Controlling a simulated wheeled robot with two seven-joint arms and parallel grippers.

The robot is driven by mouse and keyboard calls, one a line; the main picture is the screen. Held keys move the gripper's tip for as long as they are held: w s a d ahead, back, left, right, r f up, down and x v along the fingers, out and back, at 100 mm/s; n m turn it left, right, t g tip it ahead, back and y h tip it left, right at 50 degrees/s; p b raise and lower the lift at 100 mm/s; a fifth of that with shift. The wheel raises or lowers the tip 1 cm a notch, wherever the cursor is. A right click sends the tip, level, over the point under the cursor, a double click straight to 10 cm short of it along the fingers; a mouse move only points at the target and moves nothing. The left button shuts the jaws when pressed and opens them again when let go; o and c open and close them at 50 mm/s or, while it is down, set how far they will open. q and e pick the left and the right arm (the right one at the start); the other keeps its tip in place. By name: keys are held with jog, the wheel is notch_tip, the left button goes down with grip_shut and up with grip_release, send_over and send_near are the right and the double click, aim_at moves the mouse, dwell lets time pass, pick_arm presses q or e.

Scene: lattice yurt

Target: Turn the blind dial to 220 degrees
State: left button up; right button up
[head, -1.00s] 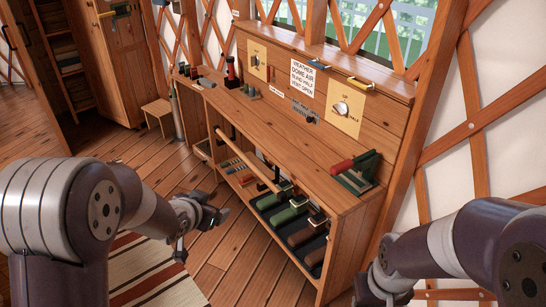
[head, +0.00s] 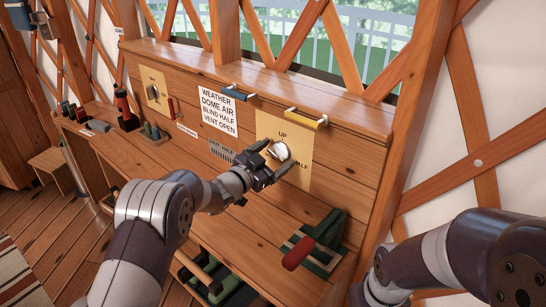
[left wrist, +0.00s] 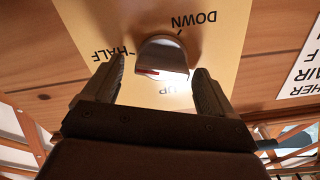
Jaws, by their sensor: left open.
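The dial (head: 279,152) is a round silver-white knob on a yellow card (head: 297,120) marked UP and HALF on the upright wooden panel. My left gripper (head: 270,163) is open at the dial. In the left wrist view its fingers (left wrist: 160,70) stand either side of the dial, with a gap showing at each side. My right gripper is out of view; only its arm shows.
A weather sign (head: 217,108) reads blind half, vent open. A second card with a dark knob (head: 153,91) is further left. A red-handled green device (head: 315,240) stands on the bench, right of my left arm.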

pick_arm(q)
jog(key=shift+w+f, duration=0.2)
jog(key=shift+w, duration=0.05)
jog(key=shift+r, duration=0.1)
jog(key=c, duration=1.1)
jog(key=shift+o, duration=0.2)
jog(key=shift+s+f+m+b, duration=0.1)
jog(key=shift+f+m+b, duration=0.1)
jog(key=shift+m+b, duration=0.55)
jog(key=shift+f+m+b, duration=0.2)
jog(key=shift+m+b, duration=9.5)
jog(key=shift+m, duration=0.45)
